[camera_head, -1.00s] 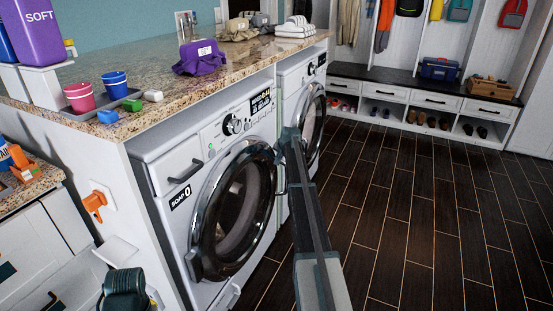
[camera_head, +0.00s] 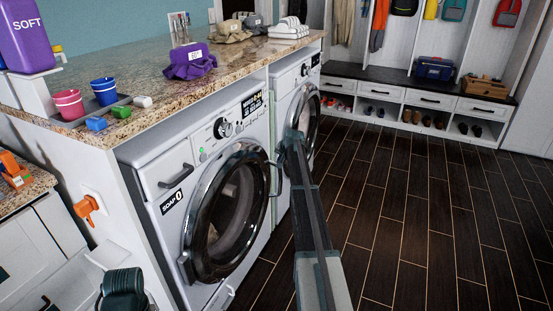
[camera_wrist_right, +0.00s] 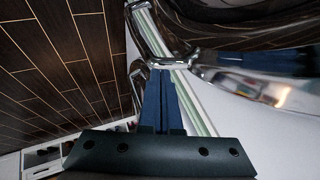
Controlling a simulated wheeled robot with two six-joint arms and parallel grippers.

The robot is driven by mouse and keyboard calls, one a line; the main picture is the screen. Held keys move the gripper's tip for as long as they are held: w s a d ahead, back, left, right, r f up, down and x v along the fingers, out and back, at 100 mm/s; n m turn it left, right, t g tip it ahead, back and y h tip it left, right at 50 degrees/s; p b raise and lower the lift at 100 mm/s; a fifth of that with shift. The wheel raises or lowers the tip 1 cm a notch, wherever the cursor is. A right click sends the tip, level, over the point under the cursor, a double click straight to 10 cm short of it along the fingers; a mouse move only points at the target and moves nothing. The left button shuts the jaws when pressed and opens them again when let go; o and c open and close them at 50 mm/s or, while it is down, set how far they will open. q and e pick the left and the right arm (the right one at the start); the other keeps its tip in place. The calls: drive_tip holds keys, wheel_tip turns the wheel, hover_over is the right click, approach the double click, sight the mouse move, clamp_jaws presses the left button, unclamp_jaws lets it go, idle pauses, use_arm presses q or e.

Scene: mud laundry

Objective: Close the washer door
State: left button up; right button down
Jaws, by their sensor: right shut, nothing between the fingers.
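The near front-loading machine has a round door (camera_head: 228,212) with a chrome ring and dark glass. The far machine's similar door (camera_head: 318,110) is partly hidden behind my right arm. I cannot tell surely which is the washer or how far either door stands open. My right gripper (camera_head: 290,142) reaches in front of the far machine, its tips hidden in the head view. In the right wrist view its blue fingers (camera_wrist_right: 160,100) are shut and empty, tips close to a curved chrome handle (camera_wrist_right: 150,66); contact is unclear.
An orange plug (camera_head: 86,206) juts from the left side panel. Dark floor (camera_head: 400,210) is clear to the right, before a shoe bench (camera_head: 395,95).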

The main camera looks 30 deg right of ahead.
drive_tip(key=d+p+v, duration=0.1)
drive_tip(key=p+v, duration=0.4)
drive_tip(key=v, duration=0.3)
drive_tip(key=shift+s+a, duration=0.3)
drive_tip(key=shift+s, duration=0.05)
